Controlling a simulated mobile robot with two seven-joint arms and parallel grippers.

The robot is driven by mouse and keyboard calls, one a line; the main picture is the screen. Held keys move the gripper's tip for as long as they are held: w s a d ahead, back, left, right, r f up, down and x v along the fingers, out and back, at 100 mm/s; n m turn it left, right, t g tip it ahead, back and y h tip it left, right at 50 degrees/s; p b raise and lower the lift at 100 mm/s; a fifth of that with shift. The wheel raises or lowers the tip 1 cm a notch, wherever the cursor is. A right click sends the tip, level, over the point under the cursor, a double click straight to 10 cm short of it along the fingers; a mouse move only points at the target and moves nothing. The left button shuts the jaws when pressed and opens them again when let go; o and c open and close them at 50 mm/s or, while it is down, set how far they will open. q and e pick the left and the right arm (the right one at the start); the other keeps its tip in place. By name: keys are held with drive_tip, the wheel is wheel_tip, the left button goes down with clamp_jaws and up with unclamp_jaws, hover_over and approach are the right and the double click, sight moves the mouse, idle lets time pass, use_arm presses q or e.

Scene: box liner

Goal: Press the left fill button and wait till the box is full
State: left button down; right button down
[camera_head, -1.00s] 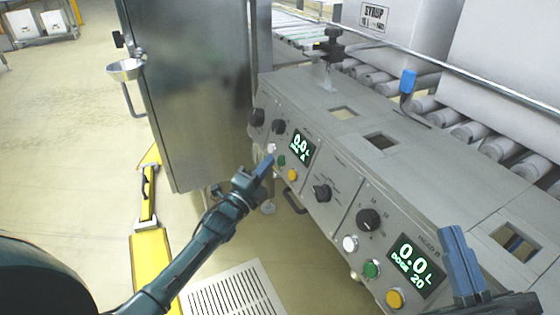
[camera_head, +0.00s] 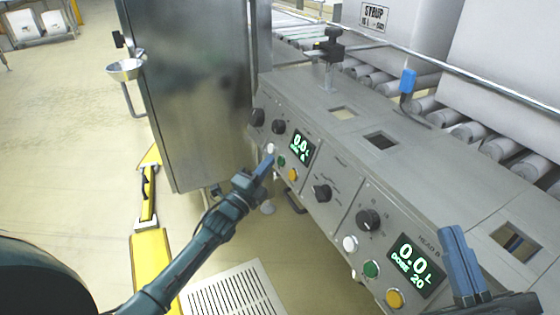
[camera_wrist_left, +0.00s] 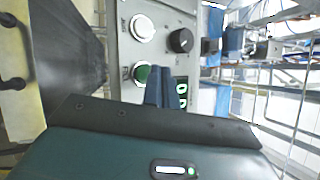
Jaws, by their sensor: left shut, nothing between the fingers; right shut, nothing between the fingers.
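The left control group on the grey panel has a white button (camera_head: 270,148), a green button (camera_head: 281,161) and an orange button (camera_head: 293,174). Its display (camera_head: 301,147) reads 0.0 L. My left gripper (camera_head: 267,161) is shut and empty, its blue fingertips just in front of the green button. In the left wrist view, the fingers (camera_wrist_left: 160,88) partly overlap the green button (camera_wrist_left: 141,72); I cannot tell whether they touch it. The white button (camera_wrist_left: 142,28) lies above. My right gripper (camera_head: 460,258) is shut and empty beside the right display (camera_head: 416,265). A large pale box (camera_head: 505,45) stands behind the panel.
The right control group has white, green (camera_head: 371,269) and orange buttons. Black knobs (camera_head: 368,220) stick out from the panel. Rollers (camera_head: 470,132) run behind the machine. A steel cabinet (camera_head: 190,90) stands left, and a yellow floor bar (camera_head: 150,255) lies below it.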

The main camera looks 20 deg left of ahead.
use_arm(q)
drive_tip(key=shift+w+d+f, duration=0.15)
drive_tip(key=shift+w+d, duration=0.1)
drive_tip(key=shift+w, duration=0.05)
drive_tip(key=shift+w+d+f+b, duration=0.15)
drive_tip(key=shift+w+d+b, duration=0.1)
drive_tip(key=shift+b, duration=0.2)
idle(0.7)
idle(0.8)
drive_tip(key=shift+s+a+r+p, duration=0.25)
drive_tip(key=shift+s+a+p, duration=0.3)
drive_tip(key=shift+p, duration=0.1)
